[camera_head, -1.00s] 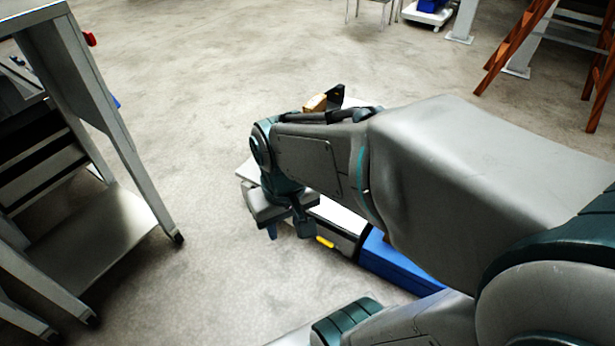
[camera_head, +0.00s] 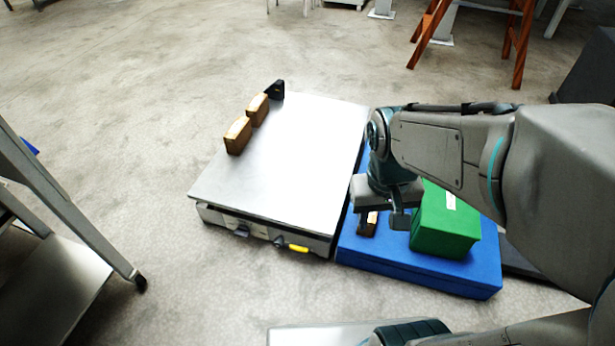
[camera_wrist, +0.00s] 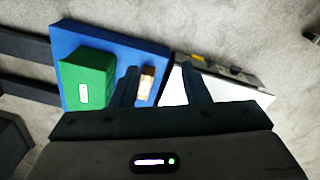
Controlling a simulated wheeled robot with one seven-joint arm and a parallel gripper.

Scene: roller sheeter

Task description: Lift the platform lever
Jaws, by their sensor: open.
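The silver-topped platform (camera_head: 290,150) sits low on the floor. A small yellow lever (camera_head: 298,248) sticks out at its front edge, right of the middle. The yellow piece also shows in the wrist view (camera_wrist: 197,57). My gripper (camera_head: 380,212) points down above the blue base, to the right of the lever and apart from it. In the wrist view its two fingers (camera_wrist: 158,72) are spread, with a small wooden block (camera_wrist: 147,83) showing beyond them. Nothing is held.
A green box (camera_head: 445,222) and the wooden block rest on the blue base (camera_head: 410,265) right of the platform. Two wooden blocks (camera_head: 247,124) stand on the platform's left edge. A metal rack (camera_head: 75,220) stands at left.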

